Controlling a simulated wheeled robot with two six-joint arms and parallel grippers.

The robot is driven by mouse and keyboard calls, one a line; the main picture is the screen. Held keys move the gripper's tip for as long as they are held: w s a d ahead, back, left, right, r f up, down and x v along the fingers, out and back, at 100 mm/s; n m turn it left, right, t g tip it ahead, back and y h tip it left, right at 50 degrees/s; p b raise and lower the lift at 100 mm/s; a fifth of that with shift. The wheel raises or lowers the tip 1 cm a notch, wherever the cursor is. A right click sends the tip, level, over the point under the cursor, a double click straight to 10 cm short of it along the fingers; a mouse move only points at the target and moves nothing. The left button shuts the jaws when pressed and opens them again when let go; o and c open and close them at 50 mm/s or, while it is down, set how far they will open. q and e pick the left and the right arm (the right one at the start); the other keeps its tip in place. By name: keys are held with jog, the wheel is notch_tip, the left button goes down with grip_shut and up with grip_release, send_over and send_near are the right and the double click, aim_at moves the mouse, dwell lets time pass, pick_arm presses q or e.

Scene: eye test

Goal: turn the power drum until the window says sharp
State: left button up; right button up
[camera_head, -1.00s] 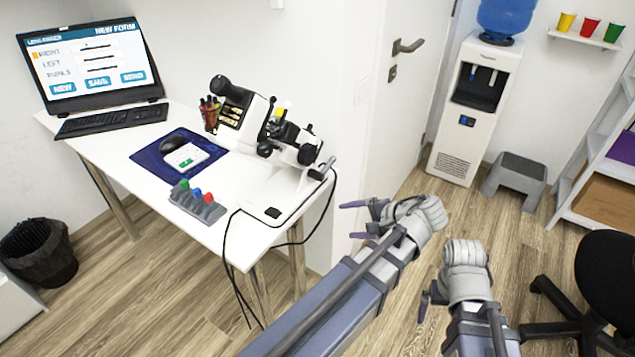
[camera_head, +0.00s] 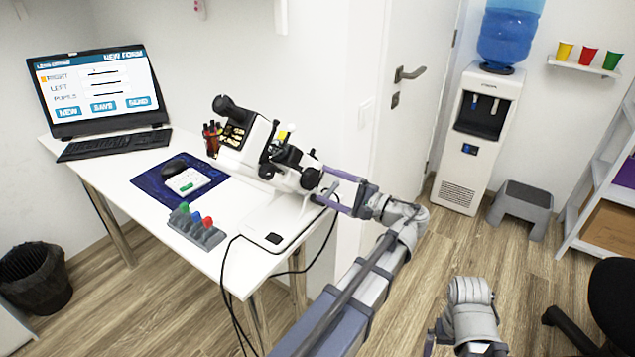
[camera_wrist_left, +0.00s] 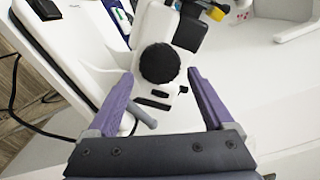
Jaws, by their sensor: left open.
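A white and black lens instrument (camera_head: 250,140) stands tilted on the white desk. A round black knob (camera_head: 311,178), seemingly the power drum, is on its near right end; it also shows in the left wrist view (camera_wrist_left: 160,63). My left gripper (camera_head: 334,187) is open at this end. In the left wrist view its purple fingers (camera_wrist_left: 160,76) stand apart on either side of the knob, with gaps and no visible contact. I cannot make out a window reading. My right gripper (camera_head: 431,343) is low in the head view, partly cut off, its opening unclear.
The desk (camera_head: 150,208) holds a laptop-like screen (camera_head: 95,88), a keyboard (camera_head: 113,144), a blue mat (camera_head: 150,184), a pen cup (camera_head: 212,138) and a grey block with coloured knobs (camera_head: 196,228). Black cables hang off the desk's right edge. A water dispenser (camera_head: 470,150) stands behind.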

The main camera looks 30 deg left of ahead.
aim_at(314, 180)
pick_arm(q)
jog(key=shift+w+a, duration=0.15)
jog(key=shift+a, duration=1.7)
jog(key=shift+c, duration=0.3)
